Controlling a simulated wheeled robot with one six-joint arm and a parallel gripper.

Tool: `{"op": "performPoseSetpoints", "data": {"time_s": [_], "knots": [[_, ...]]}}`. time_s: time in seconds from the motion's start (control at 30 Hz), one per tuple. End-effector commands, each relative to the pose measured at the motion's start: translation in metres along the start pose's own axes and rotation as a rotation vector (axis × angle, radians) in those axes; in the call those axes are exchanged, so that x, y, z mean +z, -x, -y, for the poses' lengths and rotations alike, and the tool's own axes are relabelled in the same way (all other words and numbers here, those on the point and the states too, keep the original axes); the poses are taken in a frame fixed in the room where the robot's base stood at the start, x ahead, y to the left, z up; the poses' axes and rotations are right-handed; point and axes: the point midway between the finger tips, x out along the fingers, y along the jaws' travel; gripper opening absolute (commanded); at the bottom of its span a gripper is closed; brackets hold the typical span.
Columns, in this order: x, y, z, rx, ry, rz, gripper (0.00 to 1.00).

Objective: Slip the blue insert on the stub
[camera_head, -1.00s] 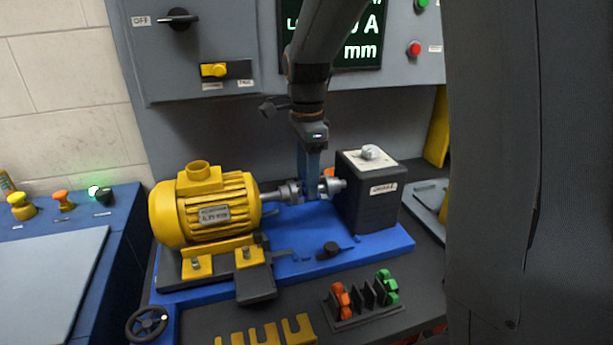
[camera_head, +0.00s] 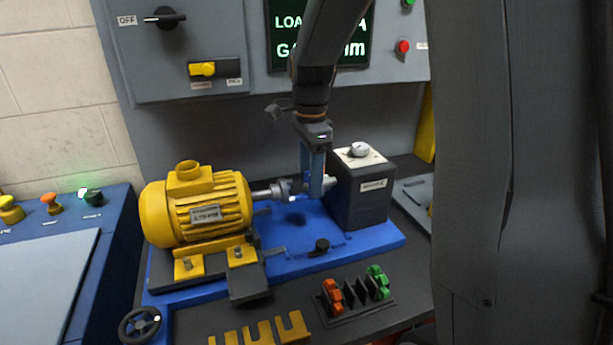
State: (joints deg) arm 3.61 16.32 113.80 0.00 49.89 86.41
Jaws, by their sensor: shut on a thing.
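My gripper (camera_head: 312,196) points down with its two blue fingers between the yellow motor (camera_head: 197,207) and the dark brake box (camera_head: 362,190). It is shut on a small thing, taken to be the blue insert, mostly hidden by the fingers. The motor's silver shaft ends in a grey hub (camera_head: 282,188) just left of the fingers. A short silver stub (camera_head: 330,182) on the brake box's left side is partly covered by the right finger. I cannot tell whether the insert touches the hub or the stub.
A rack (camera_head: 358,308) in front holds orange pieces (camera_head: 332,296) and green pieces (camera_head: 378,281). A yellow slotted plate (camera_head: 258,333) lies at the front edge. The blue baseplate (camera_head: 300,262) carries a black knob (camera_head: 321,246). A control panel (camera_head: 215,40) stands behind.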

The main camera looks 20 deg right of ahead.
Motion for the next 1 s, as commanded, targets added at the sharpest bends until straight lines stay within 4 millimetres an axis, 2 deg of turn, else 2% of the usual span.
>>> {"op": "performPoseSetpoints", "data": {"time_s": [0.47,0.5,0.6,0.87,1.0], "knots": [[-0.0008,0.0000,0.0001,0.000,0.000,0.000,0.32],[-0.0007,0.0000,0.0001,0.000,0.000,0.000,0.57],[-0.0007,0.0001,0.0001,0.000,0.000,0.000,0.74],[-0.0007,0.0001,0.0000,0.000,0.000,0.000,0.76],[-0.0008,0.0071,0.0007,-0.002,0.000,0.000,0.76]]}}
